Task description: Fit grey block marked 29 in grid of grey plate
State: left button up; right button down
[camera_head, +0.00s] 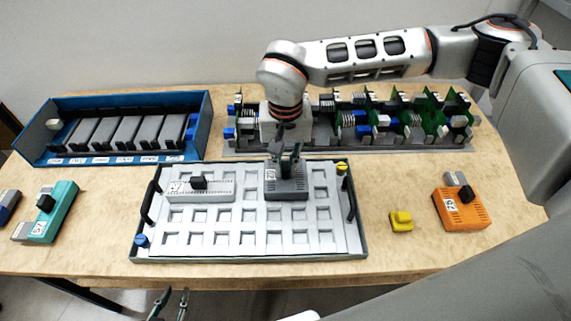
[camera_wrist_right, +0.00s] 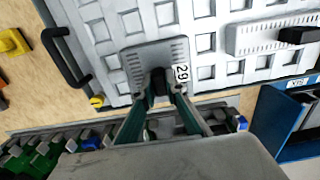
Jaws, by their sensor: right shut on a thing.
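The grey block marked 29 (camera_head: 288,190) is at the top row of the grey plate (camera_head: 263,238), right of its middle. My right gripper (camera_head: 289,158) is shut on the dark grip on top of it. The right wrist view shows the block (camera_wrist_right: 143,59) between my fingertips (camera_wrist_right: 161,88), lying flat over the grid with its label facing up. I cannot tell whether it is fully seated in the recesses. My left gripper (camera_head: 170,303) is at the bottom edge, in front of the table, its fingers apart and empty.
A light grey block (camera_head: 212,191) occupies the plate's upper left. Black handles (camera_head: 349,201) rise at the plate's sides. Behind stand a blue rack (camera_head: 203,128) and a row of green boards (camera_head: 432,112). Teal (camera_head: 52,213), orange (camera_head: 462,213) and yellow (camera_head: 401,222) parts lie beside the plate.

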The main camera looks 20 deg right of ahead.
jog(key=shift+f, duration=0.15)
jog(key=c, duration=2)
grip_release()
jog(key=shift+o, duration=0.4)
jog(key=shift+r+p, duration=1.4)
jog(key=shift+r, duration=0.6)
jog(key=shift+r, duration=0.1)
jog(key=shift+r+p, duration=0.95)
jog(key=shift+r, duration=0.25)
notch_tip(320, 180, up, 4)
jog(key=p, duration=0.2)
jog(key=shift+r+p, duration=0.2)
jog(key=shift+p, duration=0.2)
